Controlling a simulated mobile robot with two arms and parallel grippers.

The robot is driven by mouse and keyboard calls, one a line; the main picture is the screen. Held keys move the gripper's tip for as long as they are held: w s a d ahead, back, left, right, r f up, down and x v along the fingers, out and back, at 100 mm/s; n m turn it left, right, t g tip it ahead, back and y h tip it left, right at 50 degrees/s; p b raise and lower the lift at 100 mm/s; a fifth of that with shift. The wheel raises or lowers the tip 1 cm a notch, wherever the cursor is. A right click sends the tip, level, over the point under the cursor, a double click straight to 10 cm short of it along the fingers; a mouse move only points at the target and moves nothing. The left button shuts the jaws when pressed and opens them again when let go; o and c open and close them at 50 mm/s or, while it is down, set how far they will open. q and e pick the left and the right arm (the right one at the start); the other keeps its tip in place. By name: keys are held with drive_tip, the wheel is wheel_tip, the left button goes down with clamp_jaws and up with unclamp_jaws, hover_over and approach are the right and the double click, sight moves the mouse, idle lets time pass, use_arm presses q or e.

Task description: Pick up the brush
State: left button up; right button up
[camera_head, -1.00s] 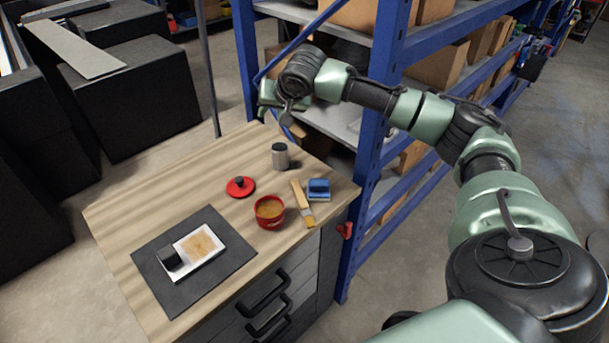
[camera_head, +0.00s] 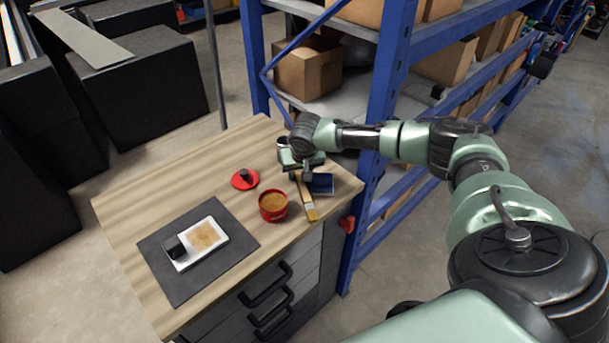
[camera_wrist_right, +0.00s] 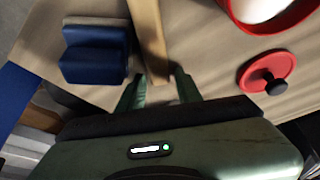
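The brush (camera_head: 309,204) lies on the wooden tabletop near its right edge, with its yellowish bristle end toward the front. In the right wrist view its wooden handle (camera_wrist_right: 149,38) runs down to between the fingertips. My right gripper (camera_head: 300,178) is over the handle end and covers part of it. In the wrist view the right gripper (camera_wrist_right: 160,88) is open, with one finger on each side of the handle's end. I cannot tell how high above the table the fingers are. My left gripper is not in view.
A blue block-like object (camera_head: 322,184) lies close beside the brush. A red cup (camera_head: 273,206) and a red lid (camera_head: 245,179) are to the left. A dark mat (camera_head: 180,284) carries a white tray (camera_head: 218,233). A grey canister is partly hidden behind my gripper. Blue shelving (camera_head: 377,110) stands behind.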

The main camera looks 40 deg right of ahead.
clamp_jaws()
